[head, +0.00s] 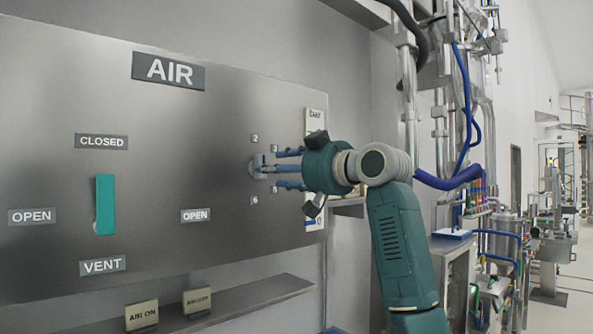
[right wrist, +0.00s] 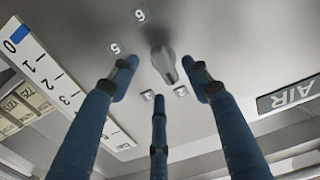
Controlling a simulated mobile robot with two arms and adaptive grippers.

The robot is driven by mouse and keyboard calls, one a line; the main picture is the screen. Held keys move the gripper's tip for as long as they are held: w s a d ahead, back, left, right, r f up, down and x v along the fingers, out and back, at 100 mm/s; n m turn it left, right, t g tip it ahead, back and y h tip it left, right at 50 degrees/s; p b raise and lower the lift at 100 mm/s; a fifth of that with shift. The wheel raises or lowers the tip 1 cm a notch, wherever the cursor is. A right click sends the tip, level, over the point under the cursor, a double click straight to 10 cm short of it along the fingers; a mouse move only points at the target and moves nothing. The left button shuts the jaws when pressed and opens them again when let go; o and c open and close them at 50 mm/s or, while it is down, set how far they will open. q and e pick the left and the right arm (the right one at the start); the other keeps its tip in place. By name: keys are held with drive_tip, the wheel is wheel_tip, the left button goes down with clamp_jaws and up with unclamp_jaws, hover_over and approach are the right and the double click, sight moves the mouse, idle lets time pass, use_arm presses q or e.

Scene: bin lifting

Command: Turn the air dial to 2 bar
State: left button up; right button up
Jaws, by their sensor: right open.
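The air dial (head: 257,168) is a small grey knob on the steel panel, ringed by small number labels, with 2 at its upper left in the head view. The dial also shows in the right wrist view (right wrist: 165,64), where 5 and 6 can be read beside it. My right gripper (head: 276,168) is open, its three blue fingers pointing at the panel around the dial. In the right wrist view the fingers (right wrist: 160,85) are spread about the knob, and no contact can be made out. Which number the knob points to cannot be told. My left gripper is out of view.
A white bar scale (head: 314,122) stands right of the dial, partly behind my right gripper; its blue shows near 0 in the right wrist view (right wrist: 20,35). A green lever handle (head: 105,205) is on the panel's left. A ledge (head: 250,293) runs below. Pipes stand right.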

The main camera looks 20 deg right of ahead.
drive_tip(key=v, duration=0.7)
drive_tip(key=shift+s, duration=0.25)
drive_tip(key=shift+d, duration=0.15)
